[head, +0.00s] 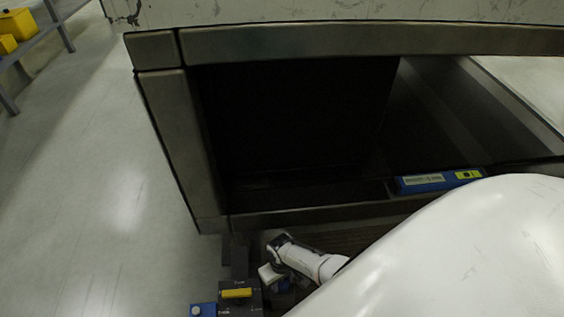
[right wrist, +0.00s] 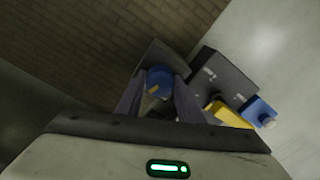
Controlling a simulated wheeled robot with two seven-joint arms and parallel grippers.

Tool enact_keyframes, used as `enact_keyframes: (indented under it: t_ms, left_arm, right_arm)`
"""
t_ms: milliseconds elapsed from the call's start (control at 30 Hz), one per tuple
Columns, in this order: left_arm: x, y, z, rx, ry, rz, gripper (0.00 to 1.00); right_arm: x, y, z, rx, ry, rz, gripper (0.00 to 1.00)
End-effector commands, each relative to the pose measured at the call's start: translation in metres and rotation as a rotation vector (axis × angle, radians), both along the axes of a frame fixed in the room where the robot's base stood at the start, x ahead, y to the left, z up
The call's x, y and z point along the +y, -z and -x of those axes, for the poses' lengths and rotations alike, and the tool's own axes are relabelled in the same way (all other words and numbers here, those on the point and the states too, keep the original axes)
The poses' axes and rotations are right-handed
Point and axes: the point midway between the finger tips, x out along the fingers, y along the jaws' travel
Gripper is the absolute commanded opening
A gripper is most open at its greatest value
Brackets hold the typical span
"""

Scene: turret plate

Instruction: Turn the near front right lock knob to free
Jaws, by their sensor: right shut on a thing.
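My right gripper (head: 274,276) is low in the head view, at the near left corner of the dark frame. In the right wrist view its two fingers (right wrist: 160,84) stand on either side of a round blue knob (right wrist: 158,76) and are shut on it. The knob sits against a dark grey bracket, and its lower part is hidden between the fingers. Its turn position cannot be read. My left gripper is not in view.
Beside the knob is a dark box (head: 226,291) with a yellow handle (head: 237,293), and a blue block (head: 203,310) with a white button. A dark metal frame (head: 290,215) surrounds a deep opening. A blue device (head: 436,182) lies on its ledge. Open floor (head: 100,200) lies left.

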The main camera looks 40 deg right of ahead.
Motion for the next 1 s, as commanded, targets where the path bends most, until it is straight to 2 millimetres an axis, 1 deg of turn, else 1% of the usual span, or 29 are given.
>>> enact_keyframes:
  t_ms: [200, 500, 700, 1000]
  left_arm:
    - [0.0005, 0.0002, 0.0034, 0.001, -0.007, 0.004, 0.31]
    - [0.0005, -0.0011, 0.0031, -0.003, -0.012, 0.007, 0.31]
    - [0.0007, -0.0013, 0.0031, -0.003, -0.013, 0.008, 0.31]
    - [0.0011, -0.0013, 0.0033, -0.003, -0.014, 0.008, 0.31]
  right_arm:
    - [0.0004, -0.0003, -0.0008, -0.002, 0.190, -0.001, 0.11]
    - [0.0002, -0.0001, -0.0010, -0.002, 0.382, -0.001, 0.11]
    - [0.0001, 0.0000, -0.0009, -0.003, 0.448, -0.001, 0.11]
    - [0.0000, 0.0001, -0.0009, -0.003, 0.479, -0.001, 0.11]
